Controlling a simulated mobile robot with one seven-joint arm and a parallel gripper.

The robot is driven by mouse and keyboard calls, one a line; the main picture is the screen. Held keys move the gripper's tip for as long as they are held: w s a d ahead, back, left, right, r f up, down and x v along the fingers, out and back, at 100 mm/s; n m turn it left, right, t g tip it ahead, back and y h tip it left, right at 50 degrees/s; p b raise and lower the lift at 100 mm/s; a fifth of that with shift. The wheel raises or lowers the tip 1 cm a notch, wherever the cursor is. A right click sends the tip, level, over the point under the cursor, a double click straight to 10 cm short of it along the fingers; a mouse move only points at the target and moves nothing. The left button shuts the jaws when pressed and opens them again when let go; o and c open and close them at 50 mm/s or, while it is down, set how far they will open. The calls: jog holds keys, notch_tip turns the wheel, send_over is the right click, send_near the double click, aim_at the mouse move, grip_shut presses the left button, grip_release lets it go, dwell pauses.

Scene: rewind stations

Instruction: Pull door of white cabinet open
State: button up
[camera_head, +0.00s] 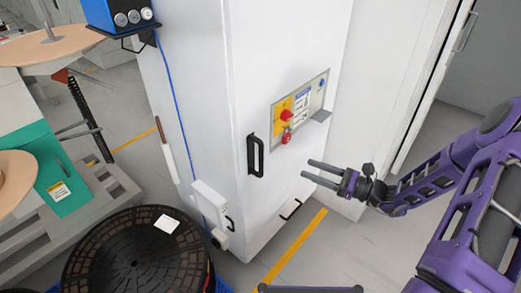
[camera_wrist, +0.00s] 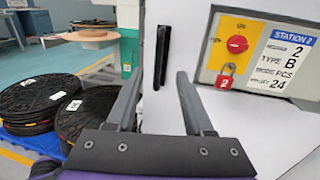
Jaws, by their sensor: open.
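The white cabinet (camera_head: 215,110) stands upright in the middle of the head view. A black vertical handle (camera_head: 256,156) is on its front, near the left edge, and it shows in the wrist view (camera_wrist: 162,57) beyond my fingers. My gripper (camera_head: 310,170) is open and empty, to the right of the handle in the head view and apart from it. In the wrist view my gripper (camera_wrist: 156,95) has its two fingers spread, with the handle seen between and above the tips. The door appears closed; its seam is hard to make out.
A station panel (camera_head: 300,105) with a red switch and red padlock (camera_wrist: 226,76) is right of the handle. A black reel (camera_head: 135,255) stands at the lower left. A grey box (camera_head: 210,205) sticks out low on the cabinet. Floor beside the yellow line (camera_head: 290,250) is clear.

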aim_at(262, 151)
jog(key=x, duration=1.7)
jog(key=shift+a, duration=0.15)
jog(key=shift+s, duration=0.1)
jog(key=shift+c, duration=0.3)
grip_shut()
dwell(0.4)
